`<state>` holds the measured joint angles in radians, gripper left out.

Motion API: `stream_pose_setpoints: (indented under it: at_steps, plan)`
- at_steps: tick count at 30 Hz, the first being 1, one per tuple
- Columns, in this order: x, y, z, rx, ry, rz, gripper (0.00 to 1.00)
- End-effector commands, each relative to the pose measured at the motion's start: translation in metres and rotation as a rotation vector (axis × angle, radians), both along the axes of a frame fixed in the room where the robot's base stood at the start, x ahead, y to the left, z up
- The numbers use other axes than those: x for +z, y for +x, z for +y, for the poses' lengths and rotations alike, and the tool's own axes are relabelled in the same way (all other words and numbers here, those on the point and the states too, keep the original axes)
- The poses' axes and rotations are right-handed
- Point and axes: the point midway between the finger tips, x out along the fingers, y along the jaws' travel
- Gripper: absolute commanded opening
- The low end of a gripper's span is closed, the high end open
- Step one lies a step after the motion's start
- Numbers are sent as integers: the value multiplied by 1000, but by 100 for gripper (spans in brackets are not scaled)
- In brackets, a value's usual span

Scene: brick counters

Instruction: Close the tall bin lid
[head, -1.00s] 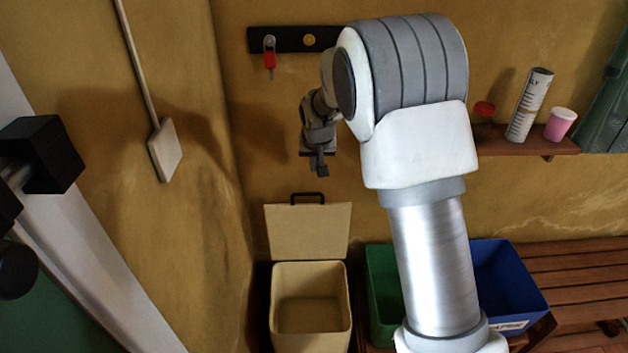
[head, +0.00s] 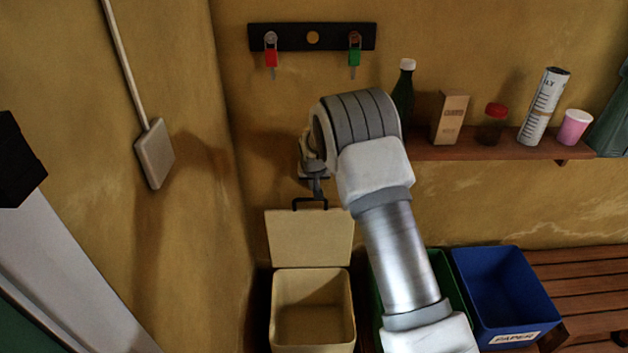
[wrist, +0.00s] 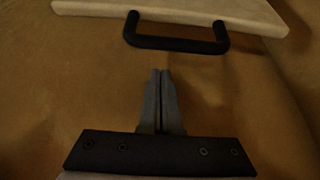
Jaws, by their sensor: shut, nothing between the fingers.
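The tall beige bin (head: 313,308) stands in the corner with its inside visible. Its lid (head: 310,238) is up, leaning back toward the wall, with a black handle (head: 310,202) on its top edge. My gripper (head: 318,192) is just above that handle in the head view, partly hidden by my arm. In the wrist view my gripper (wrist: 161,75) has its fingers together with nothing between them. The handle (wrist: 175,44) and the lid edge (wrist: 190,8) lie a short way ahead of the fingertips, apart from them.
A green bin (head: 445,275) and a blue paper bin (head: 505,295) stand to the right, beside a slatted bench (head: 590,290). A shelf (head: 480,150) with a bottle, box, jar and cup is above. A key rack (head: 312,37) hangs on the wall.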

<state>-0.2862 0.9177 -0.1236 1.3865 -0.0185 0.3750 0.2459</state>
Motion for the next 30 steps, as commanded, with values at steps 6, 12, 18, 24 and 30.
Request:
stream_pose_setpoints:
  at_steps: [6,12,18,24,30]
  plan:
    - [0,-20,0,0,0,1,0]
    - [3,-33,0,0,0,0,0]
    - [4,-38,0,0,-1,1,0]
    - [4,-37,0,0,-1,0,0]
    - [3,-37,0,0,0,-3,0]
